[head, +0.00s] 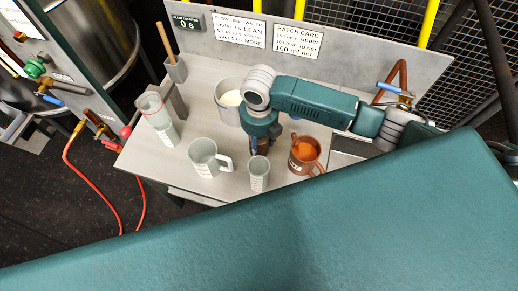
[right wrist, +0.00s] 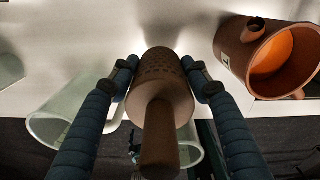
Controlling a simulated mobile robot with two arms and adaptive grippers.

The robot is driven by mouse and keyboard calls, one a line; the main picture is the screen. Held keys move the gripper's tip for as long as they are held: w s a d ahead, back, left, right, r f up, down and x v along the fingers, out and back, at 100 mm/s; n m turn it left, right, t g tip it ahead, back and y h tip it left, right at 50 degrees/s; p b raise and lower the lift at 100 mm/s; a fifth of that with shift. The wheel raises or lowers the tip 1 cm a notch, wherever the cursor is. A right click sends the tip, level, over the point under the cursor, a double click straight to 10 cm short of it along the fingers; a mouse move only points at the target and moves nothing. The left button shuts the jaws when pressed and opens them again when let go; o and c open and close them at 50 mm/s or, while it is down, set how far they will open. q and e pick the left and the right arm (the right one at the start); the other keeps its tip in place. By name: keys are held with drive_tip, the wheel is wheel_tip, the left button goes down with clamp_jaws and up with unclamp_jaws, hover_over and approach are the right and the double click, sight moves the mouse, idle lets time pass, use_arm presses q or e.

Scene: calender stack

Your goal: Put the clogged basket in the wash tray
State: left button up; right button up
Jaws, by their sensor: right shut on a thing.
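A brown perforated basket (right wrist: 163,92) with a thick stub handle is held between the two fingers of my right gripper (right wrist: 160,68). In the head view my right gripper (head: 261,138) points down over the worktop, and the basket (head: 262,148) shows only in part below it. The basket is between the small clear beaker and the orange-filled brown jug. A grey recessed area (head: 343,157) under the copper tap at the right may be the wash tray; my right arm hides much of it. My left gripper is not in view.
A brown jug (head: 304,155) with orange liquid stands close to the right of the gripper. A clear jug (head: 205,158), a small beaker (head: 259,175) and a tall cylinder (head: 158,118) stand nearby. A white-filled pot (head: 229,100) is behind. A copper tap (head: 396,85) rises at the right.

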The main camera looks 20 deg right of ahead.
sight(266, 139)
wheel_tip(266, 139, up, 14)
drive_tip(key=shift+f+b, duration=0.25)
drive_tip(key=shift+b, duration=0.6)
drive_tip(key=m, duration=0.1)
drive_tip(key=r+m, duration=0.1)
drive_tip(key=m, duration=0.3)
drive_tip(key=shift+s+d+r, duration=0.2)
drive_tip(key=shift+s+d, duration=0.1)
drive_tip(key=shift+d, duration=0.1)
drive_tip(key=s+d+r+m+b, duration=0.1)
drive_tip(key=s+d+r+m, duration=0.1)
drive_tip(key=m, duration=1.3)
drive_tip(key=s+d+r+m+b, duration=0.1)
drive_tip(key=s+d+r+m, duration=0.2)
drive_tip(key=m, duration=1.1)
drive_tip(key=shift+s+r+m+b, duration=0.35)
drive_tip(key=shift+s+r, duration=0.3)
drive_tip(key=shift+s, duration=0.5)
drive_tip(key=shift+a+f, duration=0.1)
